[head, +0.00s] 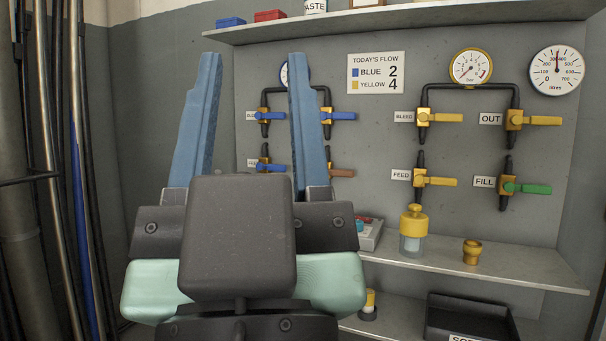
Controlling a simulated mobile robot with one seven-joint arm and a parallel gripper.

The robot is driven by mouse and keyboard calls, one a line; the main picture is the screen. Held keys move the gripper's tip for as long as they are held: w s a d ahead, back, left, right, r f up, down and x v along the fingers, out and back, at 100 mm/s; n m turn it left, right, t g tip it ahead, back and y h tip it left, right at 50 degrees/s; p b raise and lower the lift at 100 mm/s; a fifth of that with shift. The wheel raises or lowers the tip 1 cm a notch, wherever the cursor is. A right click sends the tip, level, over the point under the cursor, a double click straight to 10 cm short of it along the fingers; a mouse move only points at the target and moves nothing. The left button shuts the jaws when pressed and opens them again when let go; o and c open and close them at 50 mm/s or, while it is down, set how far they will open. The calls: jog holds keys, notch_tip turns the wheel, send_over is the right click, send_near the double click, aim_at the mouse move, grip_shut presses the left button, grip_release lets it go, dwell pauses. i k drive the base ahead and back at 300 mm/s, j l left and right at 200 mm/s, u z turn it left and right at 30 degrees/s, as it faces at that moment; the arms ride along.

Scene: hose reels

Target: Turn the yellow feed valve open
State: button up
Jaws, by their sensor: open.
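The yellow feed valve (436,181) is on the wall panel at the right, beside the label FEED (401,174). Its yellow lever points right, roughly level, across the upright pipe. My gripper (254,58) is in the left half of the head view. Its two blue fingers point up and stand apart, with nothing between them. In the picture it is well to the left of the feed valve and covers part of the blue valve group.
Near the feed valve are the BLEED valve (440,117), OUT valve (533,120) and green-levered FILL valve (526,188). A yellow-capped jar (413,232) and brass cup (472,251) stand on the shelf (530,275) below. Dark pipes run down the left side.

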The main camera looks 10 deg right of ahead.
aim_at(419, 179)
jog(key=i+l+z, duration=0.15)
jog(key=i, duration=0.45)
jog(key=i+l+z, duration=0.15)
jog(key=i+l, duration=0.15)
jog(key=i, duration=0.3)
jog(key=i+l+z, duration=0.15)
jog(key=i, duration=0.45)
